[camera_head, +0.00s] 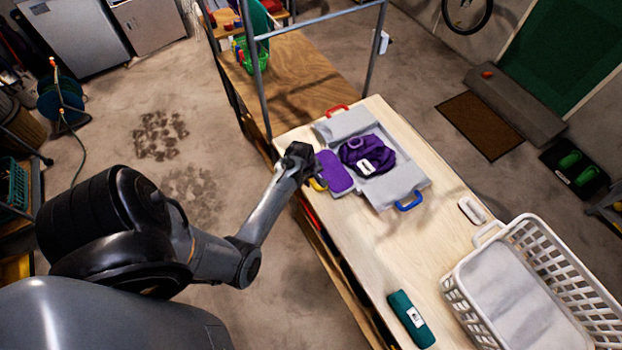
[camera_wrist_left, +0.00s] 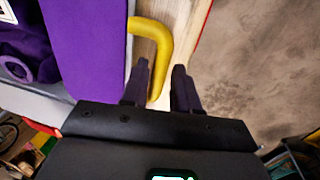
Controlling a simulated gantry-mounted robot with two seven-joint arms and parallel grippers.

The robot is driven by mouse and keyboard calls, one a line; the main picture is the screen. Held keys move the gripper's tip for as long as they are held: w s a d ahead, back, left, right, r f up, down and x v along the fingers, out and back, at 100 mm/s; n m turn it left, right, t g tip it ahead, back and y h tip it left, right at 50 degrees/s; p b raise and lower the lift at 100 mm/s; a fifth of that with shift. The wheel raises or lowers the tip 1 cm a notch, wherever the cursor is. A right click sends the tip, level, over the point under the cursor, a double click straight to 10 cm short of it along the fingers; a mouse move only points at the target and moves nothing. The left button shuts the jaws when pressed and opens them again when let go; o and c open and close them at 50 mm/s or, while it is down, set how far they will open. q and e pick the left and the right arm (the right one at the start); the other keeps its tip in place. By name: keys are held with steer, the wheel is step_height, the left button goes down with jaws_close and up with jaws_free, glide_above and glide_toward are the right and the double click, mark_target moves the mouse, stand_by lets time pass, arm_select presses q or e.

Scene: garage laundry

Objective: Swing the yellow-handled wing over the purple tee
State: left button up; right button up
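The purple tee (camera_head: 385,150) lies bunched on a grey folding board, with a white label on top. The yellow-handled wing (camera_head: 335,172) lies flat at the board's left, its top purple. Its yellow handle (camera_head: 317,184) points toward my arm and shows clearly in the left wrist view (camera_wrist_left: 158,40). My left gripper (camera_head: 306,168) is at this handle, partly covering it. In the left wrist view the fingers (camera_wrist_left: 160,75) stand apart, one on each side of the handle, with gaps visible. My right gripper is not in view.
The board also has a red-handled wing (camera_head: 346,123) at the back and a blue-handled wing (camera_head: 393,184) in front. A rolled green cloth (camera_head: 410,318) and a white laundry basket (camera_head: 540,240) are at the near end. Bare tabletop (camera_head: 400,250) lies between.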

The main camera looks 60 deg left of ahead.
arm_select(q)
steer(key=shift+f, duration=0.1)
steer(key=shift+c, duration=0.3)
jaws_close()
